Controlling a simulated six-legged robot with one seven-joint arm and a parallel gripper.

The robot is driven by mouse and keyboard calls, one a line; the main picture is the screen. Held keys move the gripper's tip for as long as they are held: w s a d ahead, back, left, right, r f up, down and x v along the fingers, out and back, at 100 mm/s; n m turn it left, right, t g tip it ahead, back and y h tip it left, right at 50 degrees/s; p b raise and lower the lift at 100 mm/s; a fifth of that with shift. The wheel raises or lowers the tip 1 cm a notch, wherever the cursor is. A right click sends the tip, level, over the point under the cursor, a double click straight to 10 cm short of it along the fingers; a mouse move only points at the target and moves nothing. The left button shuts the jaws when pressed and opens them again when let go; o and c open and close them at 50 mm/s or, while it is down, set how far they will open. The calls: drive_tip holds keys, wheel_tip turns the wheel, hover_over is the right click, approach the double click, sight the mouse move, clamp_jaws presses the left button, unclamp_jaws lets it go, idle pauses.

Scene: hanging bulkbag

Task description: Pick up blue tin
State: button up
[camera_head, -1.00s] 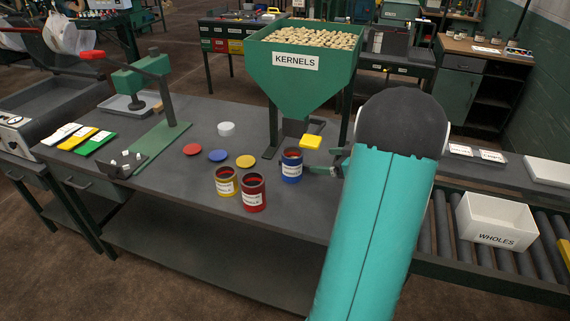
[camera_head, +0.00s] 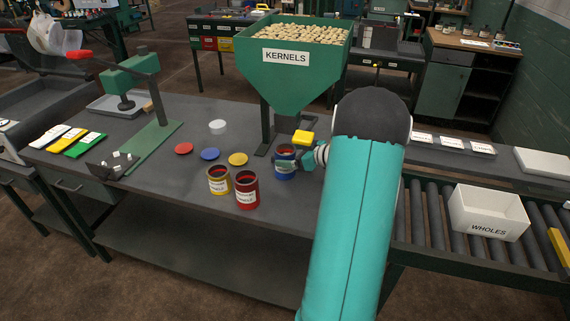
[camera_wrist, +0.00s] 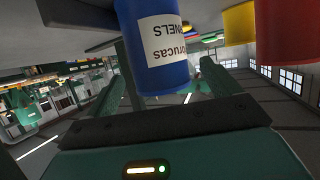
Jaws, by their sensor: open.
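The blue tin (camera_head: 285,168) stands upright and open-topped on the grey table, below the hopper. My gripper (camera_head: 299,160) is at its right side, partly hidden behind my arm, with its jaws at the tin's upper part. In the wrist view, which is upside down, the blue tin (camera_wrist: 158,45) with its white label lies between the two open fingers of my gripper (camera_wrist: 165,75). Gaps seem to show beside the tin, but I cannot tell whether either finger touches it.
A red tin (camera_head: 247,191) and a yellow tin (camera_head: 219,181) stand left of the blue one. Red (camera_head: 184,149), blue (camera_head: 210,154) and yellow (camera_head: 238,159) lids lie behind them. The green hopper (camera_head: 290,78) stands behind, with a yellow part (camera_head: 303,137) near my gripper.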

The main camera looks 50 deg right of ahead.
drive_tip(key=x, duration=0.3)
drive_tip(key=c, duration=1.2)
drive_tip(key=shift+r, duration=0.1)
